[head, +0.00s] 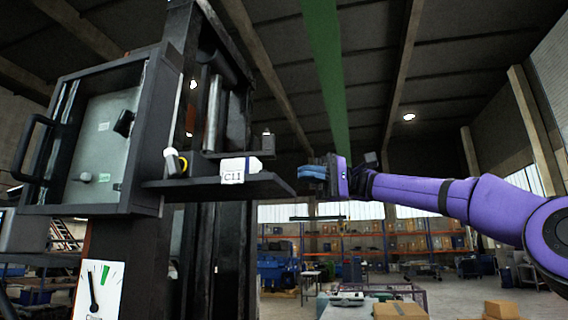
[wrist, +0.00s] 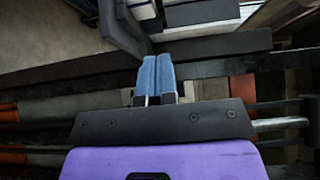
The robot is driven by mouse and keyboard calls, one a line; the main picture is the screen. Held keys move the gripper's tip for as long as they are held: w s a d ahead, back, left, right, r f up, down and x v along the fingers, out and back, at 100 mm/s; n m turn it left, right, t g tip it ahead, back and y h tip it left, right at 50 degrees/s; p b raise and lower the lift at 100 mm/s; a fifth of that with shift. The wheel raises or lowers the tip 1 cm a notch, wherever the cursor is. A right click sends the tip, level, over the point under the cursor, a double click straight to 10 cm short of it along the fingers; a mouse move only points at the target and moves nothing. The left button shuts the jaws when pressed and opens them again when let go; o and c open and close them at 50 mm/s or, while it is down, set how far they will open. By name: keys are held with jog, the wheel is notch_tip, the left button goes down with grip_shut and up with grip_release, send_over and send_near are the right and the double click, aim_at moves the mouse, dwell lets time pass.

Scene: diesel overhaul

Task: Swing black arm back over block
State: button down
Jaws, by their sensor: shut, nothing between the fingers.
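My gripper (head: 312,173) has blue fingers pointing left, in the air just right of the tip of a dark flat ledge (head: 220,187). In the wrist view the two blue fingers (wrist: 156,72) lie side by side, shut and empty, in front of a dark structure. The ledge juts out from a tall black column and carries a white item marked C11 (head: 234,171). A thin dark horizontal bar (head: 318,218) shows below the gripper. I cannot tell for sure which dark part is the black arm, and I cannot pick out the block.
A dark-framed glazed box (head: 104,130) with a handle is at the left, with a dial gauge (head: 97,290) below it. A small white bottle-like item (head: 175,162) stands near the column. Shelving, benches and cardboard boxes (head: 400,310) are lower and farther back. Air right of the ledge looks open.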

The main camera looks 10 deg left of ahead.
aim_at(268, 158)
jog(key=s+a, duration=0.1)
jog(key=s, duration=0.1)
jog(key=s+a, duration=0.1)
jog(key=s, duration=0.1)
jog(key=s+a, duration=0.2)
jog(key=s, duration=0.1)
jog(key=shift+s+a, duration=0.1)
jog(key=shift+s, duration=0.35)
jog(key=shift+s+d+r+m+t+y, duration=0.2)
jog(key=shift+s+m+t+y, duration=0.4)
jog(key=shift+m+t+y, duration=0.15)
jog(key=shift+s+f+m+t+y, duration=0.1)
jog(key=shift+s+m+t+y, duration=0.1)
jog(key=shift+m+t+y, duration=0.3)
jog(key=shift+s+f+m+t+y, duration=0.15)
jog(key=shift+m+t, duration=0.1)
jog(key=shift+t, duration=0.4)
